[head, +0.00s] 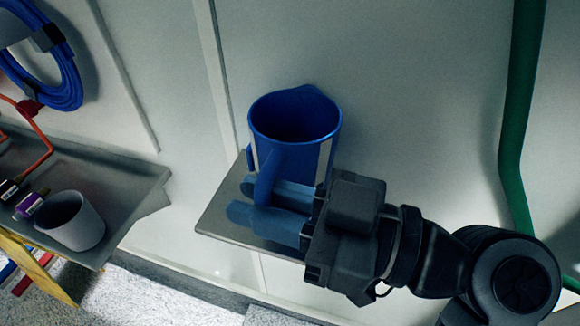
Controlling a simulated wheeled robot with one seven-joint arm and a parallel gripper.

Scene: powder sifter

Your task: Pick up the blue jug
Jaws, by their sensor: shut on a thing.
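The blue jug (297,113) stands upright in the middle of the head view, its open top facing up and its spout at the back. It is on or just above a small grey shelf (223,218); I cannot tell whether its base touches. My gripper (265,203) reaches in from the right, with its translucent blue fingers at the jug's lower front. The fingers are shut on the jug's handle (267,175), which shows at the front left. The jug's lower right side is hidden behind my gripper.
A grey bench (120,178) at the left holds a white cup (69,221) and small bottles (29,205). A blue cable coil (62,85) hangs on the wall above. A green pipe (522,90) runs down the wall at the right. The wall behind the jug is bare.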

